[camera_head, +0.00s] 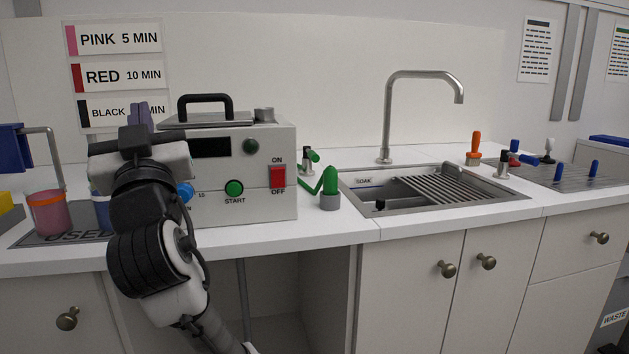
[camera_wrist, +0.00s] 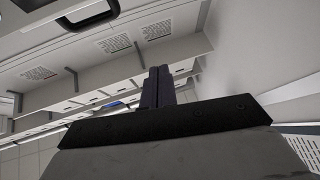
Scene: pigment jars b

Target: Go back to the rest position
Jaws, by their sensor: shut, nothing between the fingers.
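My gripper (camera_head: 140,115) is raised in front of the left part of the grey machine (camera_head: 268,165) on the counter, with its fingers pointing up. In the wrist view my gripper (camera_wrist: 157,88) shows its two dark fingers pressed together, with nothing between them. My arm stands in front of the counter and hides the machine's left side and part of the black sign behind.
A pink jar (camera_head: 47,211) stands on a dark mat at the left, with a partly hidden blue jar (camera_head: 102,209) beside it. A green-handled tool (camera_head: 330,186) stands right of the machine. The sink (camera_head: 440,212) and tap (camera_head: 387,118) are further right.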

